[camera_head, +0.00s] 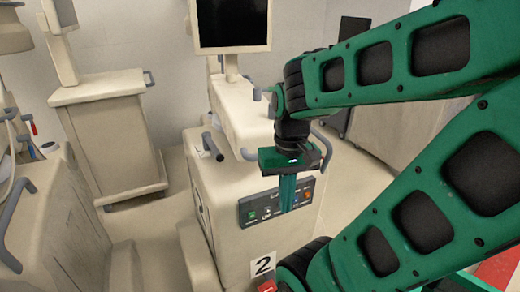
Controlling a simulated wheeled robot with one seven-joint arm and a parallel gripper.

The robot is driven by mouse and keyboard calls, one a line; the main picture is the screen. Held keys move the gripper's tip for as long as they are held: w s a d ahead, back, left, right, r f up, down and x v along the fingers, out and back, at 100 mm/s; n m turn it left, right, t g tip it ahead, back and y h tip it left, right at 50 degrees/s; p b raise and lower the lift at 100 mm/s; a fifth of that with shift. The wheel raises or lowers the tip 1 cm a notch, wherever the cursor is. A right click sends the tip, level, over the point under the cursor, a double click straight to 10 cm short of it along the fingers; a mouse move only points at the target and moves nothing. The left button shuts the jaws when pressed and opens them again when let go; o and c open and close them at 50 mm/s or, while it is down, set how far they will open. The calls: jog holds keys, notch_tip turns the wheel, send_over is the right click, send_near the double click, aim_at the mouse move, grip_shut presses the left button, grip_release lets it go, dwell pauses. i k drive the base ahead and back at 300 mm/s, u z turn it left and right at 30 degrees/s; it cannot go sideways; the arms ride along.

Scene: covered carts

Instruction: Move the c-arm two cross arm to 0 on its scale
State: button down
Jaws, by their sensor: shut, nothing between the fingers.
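The cart marked "2" (263,266) stands in the middle of the view, a beige cabinet with a dark control panel (258,212) on its front. On top of it is a long beige body (238,118) that may be the cross arm, with blue-grey handles near it. I cannot make out a scale or its 0. My gripper (287,205) points down in front of the panel with its green fingers shut and empty. The gripper and wrist hide part of the panel and the right side of the cart's top. I cannot tell how far the fingers are from the panel.
A dark monitor (232,24) rises behind the cart. Another beige cart (108,135) stands at the back left, and beige equipment with blue-grey handles (14,222) fills the left edge. Bare floor (150,232) shows between them. My green arm covers the right side.

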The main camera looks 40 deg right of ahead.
aim_at(246, 125)
jog(key=k, duration=1.3)
jog(key=z, duration=0.4)
jog(key=i, duration=0.95)
jog(key=u, duration=0.35)
